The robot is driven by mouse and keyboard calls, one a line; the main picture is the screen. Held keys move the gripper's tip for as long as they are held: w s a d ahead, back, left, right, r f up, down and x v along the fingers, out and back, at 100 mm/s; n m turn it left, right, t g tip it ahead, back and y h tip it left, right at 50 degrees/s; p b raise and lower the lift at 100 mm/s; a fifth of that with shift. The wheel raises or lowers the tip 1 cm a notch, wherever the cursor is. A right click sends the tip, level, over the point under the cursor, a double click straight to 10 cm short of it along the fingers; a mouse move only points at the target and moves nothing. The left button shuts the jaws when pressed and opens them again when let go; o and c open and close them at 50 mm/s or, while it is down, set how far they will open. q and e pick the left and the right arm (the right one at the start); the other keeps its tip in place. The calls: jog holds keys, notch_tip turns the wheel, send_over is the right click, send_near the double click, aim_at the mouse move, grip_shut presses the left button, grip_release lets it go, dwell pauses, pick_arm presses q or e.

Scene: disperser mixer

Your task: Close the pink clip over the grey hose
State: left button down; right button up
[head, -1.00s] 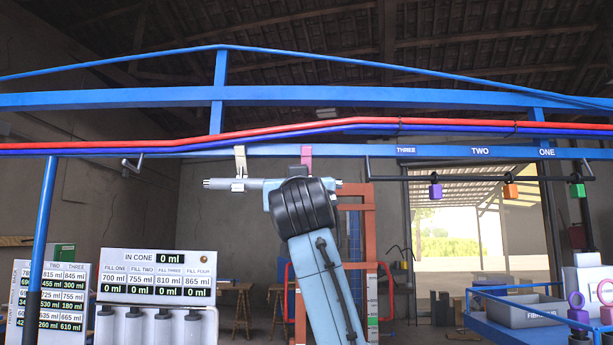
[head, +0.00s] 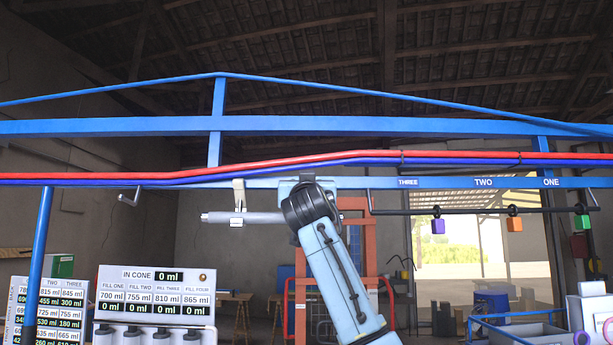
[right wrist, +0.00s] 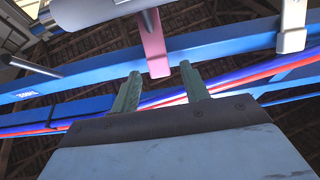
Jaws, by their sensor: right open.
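The pink clip (right wrist: 155,44) hangs down as a flat strip in the right wrist view, in front of the blue beam, its top end against the grey hose (right wrist: 88,10). My right gripper (right wrist: 160,70) is open, with one green finger on each side of the clip's lower end and nothing held. I cannot tell whether a finger touches the clip. In the head view the grey hose (head: 222,217) runs level below the beam, and my right arm hides the pink clip and the gripper. My left gripper is not in view.
A cream clip (head: 239,195) stands on the hose to the left; it also shows in the right wrist view (right wrist: 292,25). Red (head: 250,163) and blue pipes run along the blue beam (head: 470,182). A dark bar (head: 465,211) with coloured tags is at right.

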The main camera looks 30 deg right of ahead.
jog(key=shift+w+d+r, duration=0.1)
jog(key=shift+w+d, duration=0.1)
jog(key=shift+w, duration=0.1)
jog(key=shift+c, duration=0.2)
grip_shut()
